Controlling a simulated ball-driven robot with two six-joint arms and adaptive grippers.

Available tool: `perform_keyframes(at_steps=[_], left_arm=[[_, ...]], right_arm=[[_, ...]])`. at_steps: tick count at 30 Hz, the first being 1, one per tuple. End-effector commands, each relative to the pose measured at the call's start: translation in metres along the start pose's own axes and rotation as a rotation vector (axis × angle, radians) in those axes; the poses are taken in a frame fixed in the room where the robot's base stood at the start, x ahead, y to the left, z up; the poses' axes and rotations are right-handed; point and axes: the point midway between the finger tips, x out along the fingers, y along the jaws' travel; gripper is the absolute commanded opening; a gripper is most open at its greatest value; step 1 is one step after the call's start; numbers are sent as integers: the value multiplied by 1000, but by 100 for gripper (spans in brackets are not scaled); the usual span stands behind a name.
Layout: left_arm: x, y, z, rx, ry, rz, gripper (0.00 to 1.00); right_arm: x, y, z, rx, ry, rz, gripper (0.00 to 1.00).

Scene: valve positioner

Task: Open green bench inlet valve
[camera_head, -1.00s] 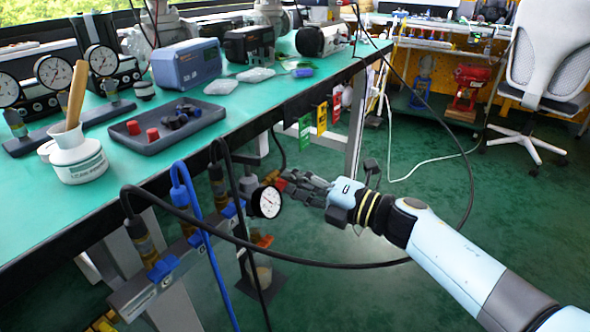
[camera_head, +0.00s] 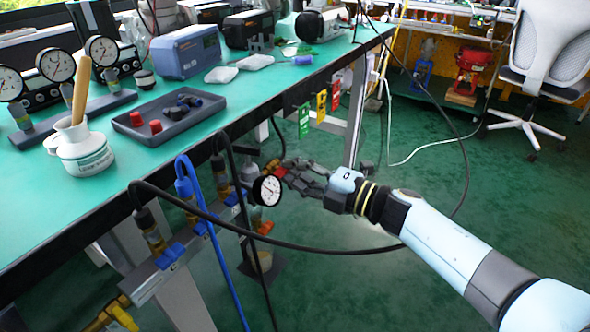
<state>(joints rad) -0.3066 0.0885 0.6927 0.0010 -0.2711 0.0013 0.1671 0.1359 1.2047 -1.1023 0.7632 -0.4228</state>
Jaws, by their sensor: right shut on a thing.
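The green-topped bench (camera_head: 75,212) runs from the lower left to the back. Under its front edge is a metal manifold (camera_head: 150,285) with blue-handled valves (camera_head: 170,255), hoses and a round white dial gauge (camera_head: 267,190). My right gripper (camera_head: 283,170) is beside and just behind this gauge, below the bench edge. It is shut on a small red part (camera_head: 279,172), which looks like a valve handle. The fingers hide most of it, and its angle cannot be told. My left gripper is not in view.
Green, yellow and red tags (camera_head: 321,106) hang from the bench edge. A grey chair (camera_head: 550,50) stands at the back right. The green floor between is clear.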

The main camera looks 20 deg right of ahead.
Motion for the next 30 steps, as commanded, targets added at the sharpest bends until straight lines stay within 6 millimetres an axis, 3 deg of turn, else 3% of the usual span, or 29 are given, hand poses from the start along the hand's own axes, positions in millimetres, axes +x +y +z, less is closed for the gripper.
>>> perform_keyframes(at_steps=[3, 4, 6, 16, 30], left_arm=[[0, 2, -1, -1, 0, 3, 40], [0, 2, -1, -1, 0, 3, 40], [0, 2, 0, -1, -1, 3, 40], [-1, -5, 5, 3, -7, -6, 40], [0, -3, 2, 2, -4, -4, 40]], right_arm=[[0, 0, 1, 2, -2, -1, 0], [0, 0, 1, 2, -2, -1, 13], [0, 0, 1, 1, -2, -1, 19], [-6, -1, 0, 0, -1, -2, 19], [-100, -2, 0, 0, -1, -5, 19]])
